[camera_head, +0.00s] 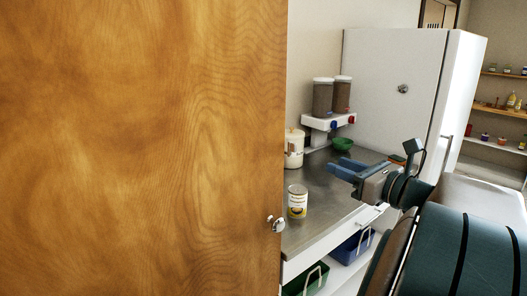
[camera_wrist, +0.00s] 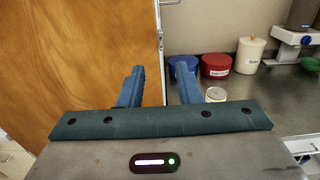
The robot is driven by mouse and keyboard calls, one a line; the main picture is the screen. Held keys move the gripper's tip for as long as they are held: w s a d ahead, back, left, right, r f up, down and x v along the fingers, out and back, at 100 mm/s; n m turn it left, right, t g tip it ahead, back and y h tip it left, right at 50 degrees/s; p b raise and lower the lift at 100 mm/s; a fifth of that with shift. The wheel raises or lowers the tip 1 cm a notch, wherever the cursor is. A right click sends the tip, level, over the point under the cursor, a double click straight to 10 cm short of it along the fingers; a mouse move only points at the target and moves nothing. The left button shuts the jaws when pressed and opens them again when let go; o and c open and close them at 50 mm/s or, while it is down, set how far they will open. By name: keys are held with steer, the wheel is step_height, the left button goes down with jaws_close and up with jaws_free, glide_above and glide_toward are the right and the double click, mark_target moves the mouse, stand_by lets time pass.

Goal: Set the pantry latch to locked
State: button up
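A wooden door (camera_head: 150,140) fills the left of the head view, with a small silver latch knob (camera_head: 277,224) near its right edge. I cannot tell whether the latch is set to locked. The door (camera_wrist: 70,50) also shows at the left of the wrist view, with metal latch hardware (camera_wrist: 160,40) on its edge. My gripper (camera_head: 343,170) is over the counter, right of the door and apart from the knob. In the wrist view its two fingers (camera_wrist: 159,68) are spread with nothing between them, pointing toward the door edge.
The steel counter (camera_head: 325,215) holds a labelled can (camera_head: 297,201), a cream canister (camera_head: 293,148), a green bowl (camera_head: 343,144) and a dispenser (camera_head: 328,122). Blue (camera_wrist: 184,66) and red (camera_wrist: 215,65) tubs stand at the back. A white fridge (camera_head: 400,85) stands behind.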

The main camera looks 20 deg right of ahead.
mark_target(296, 148)
steer(key=p+x, duration=0.2)
steer(key=x, duration=1.1)
steer(key=shift+w+a, duration=0.1)
steer(key=shift+w, duration=0.25)
jaws_close()
